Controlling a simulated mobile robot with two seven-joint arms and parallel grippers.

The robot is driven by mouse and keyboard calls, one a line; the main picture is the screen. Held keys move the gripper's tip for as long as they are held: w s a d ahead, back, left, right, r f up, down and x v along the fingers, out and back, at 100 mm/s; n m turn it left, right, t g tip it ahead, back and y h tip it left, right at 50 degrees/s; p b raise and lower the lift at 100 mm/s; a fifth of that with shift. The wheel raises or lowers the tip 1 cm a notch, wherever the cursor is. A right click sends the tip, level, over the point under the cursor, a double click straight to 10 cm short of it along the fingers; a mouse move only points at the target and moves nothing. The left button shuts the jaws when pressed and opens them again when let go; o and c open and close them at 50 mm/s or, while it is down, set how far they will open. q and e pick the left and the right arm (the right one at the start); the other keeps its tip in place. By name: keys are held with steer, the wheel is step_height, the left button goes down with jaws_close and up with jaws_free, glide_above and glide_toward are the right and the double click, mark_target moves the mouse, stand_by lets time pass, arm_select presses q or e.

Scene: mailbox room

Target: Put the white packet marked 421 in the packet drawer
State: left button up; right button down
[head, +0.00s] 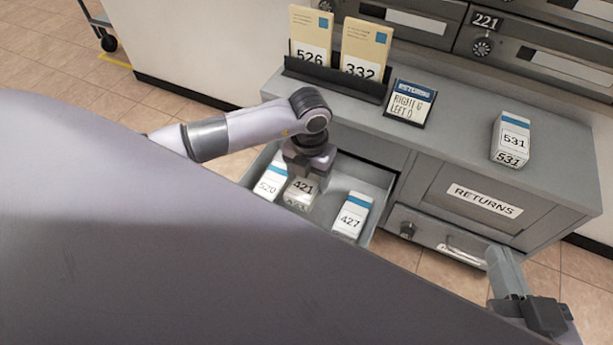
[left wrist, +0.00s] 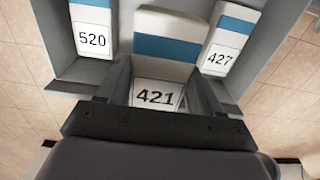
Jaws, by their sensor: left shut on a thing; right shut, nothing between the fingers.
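The white packet marked 421 (head: 301,187) is at the open packet drawer (head: 374,187), between packets 520 and 427. My left gripper (head: 303,172) is above it and shut on it. In the left wrist view the packet (left wrist: 166,48), white with a blue band, is between the fingers. I cannot tell whether its bottom touches the drawer floor. My right gripper (head: 498,258) is shut and empty at the lower right, in front of the cabinet.
White packets 520 (head: 269,184) and 427 (head: 352,215) stand in the drawer on either side. Packet 531 (head: 512,138), a small sign (head: 410,103) and a rack (head: 335,82) with envelopes 526 and 332 are on the cabinet top. A RETURNS panel (head: 484,201) is right of the drawer.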

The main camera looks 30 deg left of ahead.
arm_select(q)
steer(key=shift+w+f, duration=0.1)
steer(key=shift+f, duration=0.55)
steer(key=shift+w+f, duration=0.2)
steer(key=shift+f, duration=1)
steer(key=shift+w+f, duration=0.25)
steer(key=shift+f, duration=0.95)
steer(key=shift+w+f, duration=0.2)
steer(key=shift+f, duration=1)
arm_select(e)
steer(key=shift+d, duration=0.1)
arm_select(q)
steer(key=o, duration=1.2)
steer(key=shift+r, duration=0.1)
arm_select(e)
steer(key=shift+r, duration=0.1)
arm_select(q)
steer(key=shift+r+p, duration=0.3)
steer(key=shift+r, duration=0.1)
step_height(320, 180, up, 6)
steer(key=p, duration=0.3)
steer(key=shift+r, duration=0.1)
arm_select(e)
steer(key=shift+w+a+f+m+g, duration=0.15)
steer(key=shift+a+m+g, duration=0.2)
steer(key=shift+a, duration=0.2)
steer(key=shift+w+a+f+m+g, duration=0.15)
steer(key=shift+a+m+g, duration=0.15)
steer(key=shift+a, duration=0.2)
